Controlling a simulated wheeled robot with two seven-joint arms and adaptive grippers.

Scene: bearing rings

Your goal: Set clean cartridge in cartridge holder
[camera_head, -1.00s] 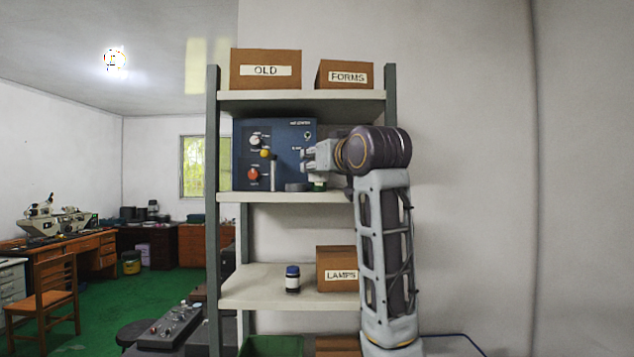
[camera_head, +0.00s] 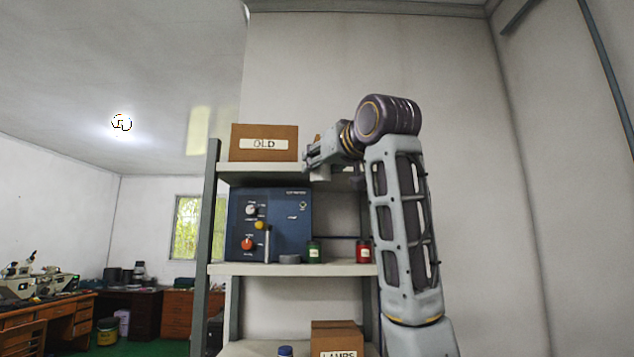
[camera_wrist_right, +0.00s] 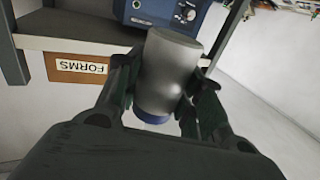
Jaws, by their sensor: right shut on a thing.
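My right gripper (camera_head: 312,163) is up at the front of the top shelf board in the head view. In the right wrist view, it (camera_wrist_right: 163,95) is shut on a grey cylinder with a blue end (camera_wrist_right: 172,70), seemingly the cartridge. The cylinder lies between both fingers, its blue end toward the palm. In the head view I cannot make it out clearly. A low grey round piece (camera_head: 290,259) sits on the middle shelf before the blue control box (camera_head: 270,225); I cannot tell whether it is the cartridge holder. My left gripper is not in view.
A green jar (camera_head: 314,251) and a red jar (camera_head: 363,251) stand on the middle shelf (camera_head: 240,269). The OLD box (camera_head: 264,142) is on the top shelf. The FORMS box (camera_wrist_right: 80,69) is mostly hidden by my arm in the head view. Shelf posts (camera_head: 205,240) flank the boards.

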